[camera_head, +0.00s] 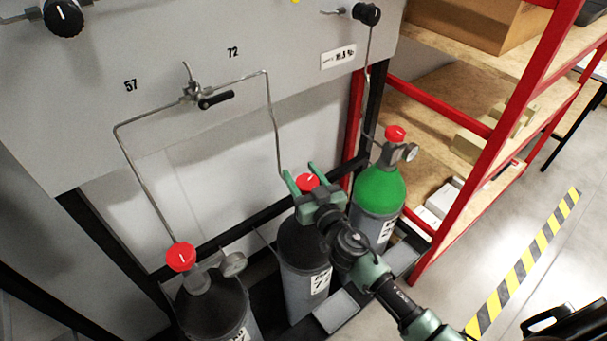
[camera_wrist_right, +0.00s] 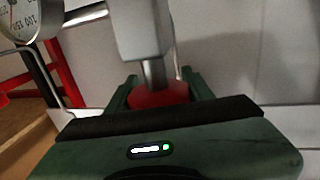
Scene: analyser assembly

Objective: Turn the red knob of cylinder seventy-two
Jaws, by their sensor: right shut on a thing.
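The red knob (camera_head: 307,182) sits on top of the middle cylinder (camera_head: 303,250), a dark-shouldered grey one under the panel's "72" mark (camera_head: 233,51). My right gripper (camera_head: 299,176) is at this knob with a green finger on either side, shut on it. In the right wrist view the red knob (camera_wrist_right: 158,94) shows between the two fingers, below a grey metal valve stem (camera_wrist_right: 155,72). Part of the knob is hidden by the gripper body. The cylinder's label is partly cut off by its tilt. My left gripper is in neither view.
A black-topped cylinder with a red knob (camera_head: 181,257) and gauge stands left, below "57". A green-topped cylinder (camera_head: 378,190) stands close on the right. A red shelf rack (camera_head: 480,165) is further right. Thin pipes run from the panel (camera_head: 180,60) to the cylinders.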

